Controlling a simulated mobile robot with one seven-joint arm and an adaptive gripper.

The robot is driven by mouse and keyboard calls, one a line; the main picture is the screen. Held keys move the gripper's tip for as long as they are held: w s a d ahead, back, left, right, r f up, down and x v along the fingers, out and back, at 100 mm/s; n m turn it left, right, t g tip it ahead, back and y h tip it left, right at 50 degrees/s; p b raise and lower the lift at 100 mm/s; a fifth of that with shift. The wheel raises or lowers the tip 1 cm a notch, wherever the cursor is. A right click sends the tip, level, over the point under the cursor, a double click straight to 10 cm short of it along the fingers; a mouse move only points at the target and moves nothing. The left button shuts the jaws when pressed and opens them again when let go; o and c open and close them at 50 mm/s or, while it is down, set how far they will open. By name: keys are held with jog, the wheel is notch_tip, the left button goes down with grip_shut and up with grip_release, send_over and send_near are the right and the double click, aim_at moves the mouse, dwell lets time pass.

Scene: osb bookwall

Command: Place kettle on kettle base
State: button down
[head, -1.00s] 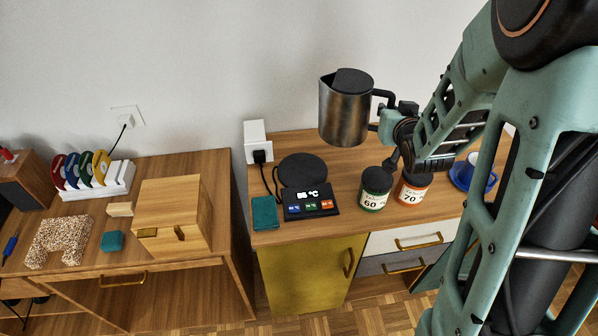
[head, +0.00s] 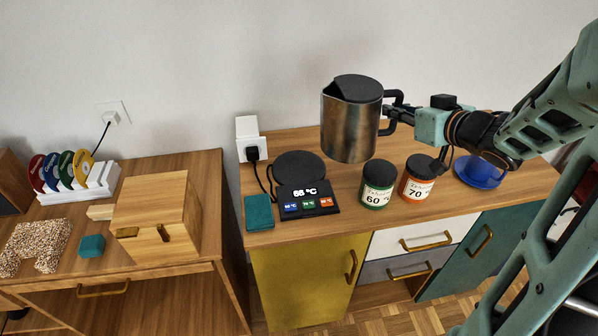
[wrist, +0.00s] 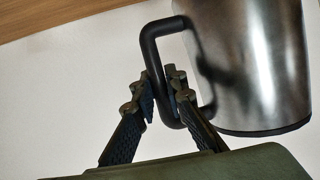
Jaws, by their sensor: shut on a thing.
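The kettle (head: 350,128) is brushed steel with a black lid and black handle. It hangs upright above the cabinet top, to the right of the kettle base. My gripper (head: 391,115) is shut on the kettle's handle, which also shows between the fingers in the wrist view (wrist: 163,84). The kettle body (wrist: 252,62) fills the upper right of the wrist view.
Two labelled jars, a green 60 one (head: 377,184) and an orange 70 one (head: 417,180), stand in front of and below the kettle. A blue cup and saucer (head: 479,172) are at right. A teal box (head: 258,212) and white socket block (head: 250,138) flank the base's left.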

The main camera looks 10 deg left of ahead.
jog(key=shift+f, duration=0.1)
jog(key=w+a+f+b, duration=0.5)
jog(key=w+a+f, duration=0.1)
jog(key=a+f, duration=0.6)
jog(key=shift+a+f, duration=0.25)
jog(key=shift+f, duration=0.1)
jog(key=shift+f, duration=0.2)
jog(key=c, duration=2)
grip_release()
jog(key=shift+f, duration=0.1)
jog(key=shift+o, duration=0.2)
